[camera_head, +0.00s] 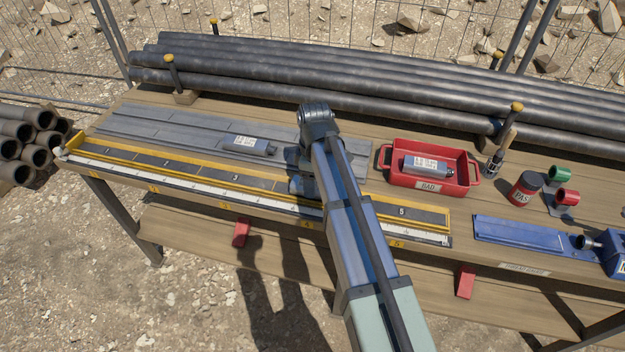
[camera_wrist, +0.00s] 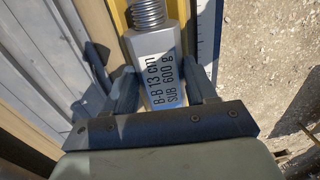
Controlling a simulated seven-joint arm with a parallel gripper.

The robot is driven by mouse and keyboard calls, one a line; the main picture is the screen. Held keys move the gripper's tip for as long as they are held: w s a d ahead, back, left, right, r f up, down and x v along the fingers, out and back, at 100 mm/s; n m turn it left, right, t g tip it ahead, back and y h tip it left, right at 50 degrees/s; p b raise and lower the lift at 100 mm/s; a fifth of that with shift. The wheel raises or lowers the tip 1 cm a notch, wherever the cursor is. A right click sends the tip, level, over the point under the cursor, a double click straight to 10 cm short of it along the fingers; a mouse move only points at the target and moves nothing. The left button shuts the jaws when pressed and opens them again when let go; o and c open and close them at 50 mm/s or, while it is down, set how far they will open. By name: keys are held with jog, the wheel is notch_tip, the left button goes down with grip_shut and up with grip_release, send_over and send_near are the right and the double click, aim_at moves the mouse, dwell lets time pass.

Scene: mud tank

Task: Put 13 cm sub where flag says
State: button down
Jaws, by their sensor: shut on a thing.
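A silvery sub (camera_wrist: 155,68) marked "B-B 13 cm SUB 600 g" shows in the wrist view, with a ridged thread at its far end. My gripper (camera_wrist: 161,84) is shut on it, one finger on each side. The sub is over or in the yellow-edged numbered tray (camera_head: 415,203); I cannot tell whether it touches the tray floor. In the head view my arm hides most of the gripper and the sub. I cannot clearly make out a flag.
A labelled sub (camera_head: 250,145) lies on the grey grooved rack (camera_head: 165,128). Another sub (camera_head: 425,165) lies in the red "BAD" bin (camera_head: 428,187). A red can (camera_head: 523,190) and a blue fixture (camera_head: 515,236) are at right. Long pipes (camera_head: 340,85) line the back.

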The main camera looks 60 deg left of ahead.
grip_release()
dwell(0.5)
jog(key=shift+r, duration=3.5)
